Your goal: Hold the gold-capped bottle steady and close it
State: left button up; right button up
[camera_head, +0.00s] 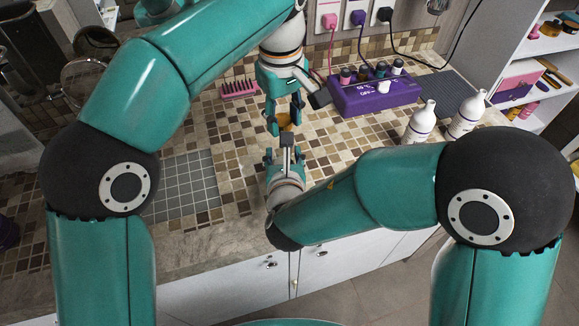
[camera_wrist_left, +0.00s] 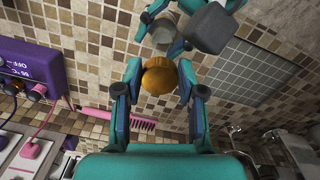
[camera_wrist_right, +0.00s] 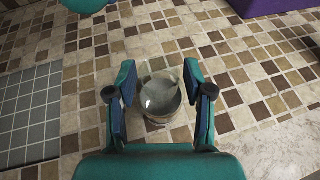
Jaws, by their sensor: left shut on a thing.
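A gold cap (camera_head: 285,120) is between the fingertips of my left gripper (camera_head: 285,115), which is shut on it above the counter. The gold cap (camera_wrist_left: 160,78) also shows in the left wrist view. In the right wrist view, a clear, greyish bottle (camera_wrist_right: 161,97) with no cap on it stands between the fingers of my right gripper (camera_wrist_right: 160,75). Narrow gaps show between the bottle and the fingers, so that gripper looks open around it. In the head view the right gripper (camera_head: 284,158) is just in front of the left one, and the bottle is hidden.
A purple heater box (camera_head: 372,97) with several small bottles stands at the back. Two white bottles (camera_head: 421,121) (camera_head: 467,116) are to its right. A pink comb (camera_head: 239,88) lies behind left. Grey tile mats lie on the counter; its left part (camera_head: 181,187) is free.

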grip_shut()
pick_arm(q)
jog(key=shift+s+d+f, duration=0.1)
jog(key=shift+s+f, duration=0.05)
jog(key=shift+f, duration=1.05)
jog(key=shift+s+f, duration=0.15)
jog(key=shift+f, duration=1.05)
jog(key=shift+f, duration=0.9)
jog(key=shift+f, duration=1.05)
pick_arm(e)
jog(key=shift+s, duration=0.1)
pick_arm(q)
jog(key=shift+r, duration=0.45)
